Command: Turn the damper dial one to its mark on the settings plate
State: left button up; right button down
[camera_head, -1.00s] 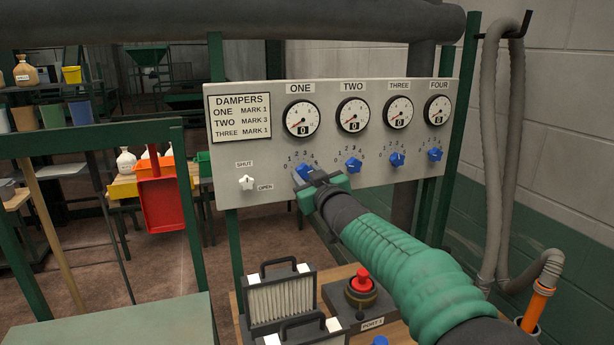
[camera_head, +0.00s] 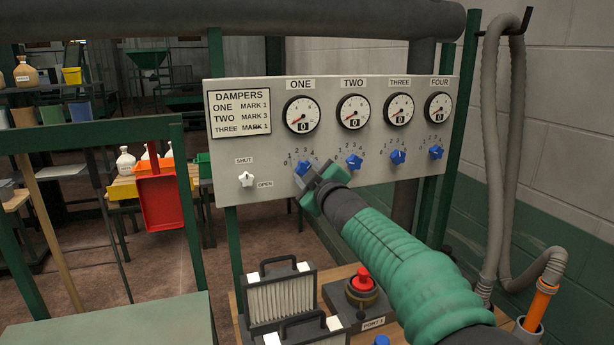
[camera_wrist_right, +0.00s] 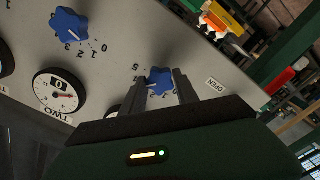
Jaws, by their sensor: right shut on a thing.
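Damper dial one (camera_head: 302,167) is a blue star-shaped knob on the grey panel, below the gauge labelled ONE (camera_head: 301,115), whose window reads 0. My right gripper (camera_head: 314,178) is shut on this dial, its green body covering the dial's lower right. In the right wrist view, the dial (camera_wrist_right: 159,81) sits between the two dark fingers (camera_wrist_right: 160,92). The dial's pointer is hard to read. The settings plate (camera_head: 238,114) at the panel's upper left lists ONE MARK 1, TWO MARK 3 and THREE MARK 1. My left gripper is not in view.
Blue dials two (camera_head: 354,161), three (camera_head: 398,157) and four (camera_head: 436,152) are to the right. A white shut/open switch (camera_head: 246,179) is to the left. Below stand a filter box (camera_head: 282,299) and a red button (camera_head: 362,281). Grey hoses (camera_head: 497,160) hang at right.

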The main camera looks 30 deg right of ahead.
jog(key=shift+w+f+n+b, duration=0.15)
jog(key=shift+n+b, duration=0.6)
jog(key=shift+n, duration=2.15)
jog(key=shift+s+f+n+b, duration=0.15)
jog(key=shift+n+b, duration=0.55)
jog(key=shift+n, duration=2.2)
jog(key=shift+w+f+n+b, duration=0.15)
jog(key=shift+n+b, duration=0.6)
jog(key=shift+n, duration=2.15)
jog(key=c, duration=1.3)
grip_release()
jog(key=o, duration=0.4)
jog(key=shift+r, duration=0.25)
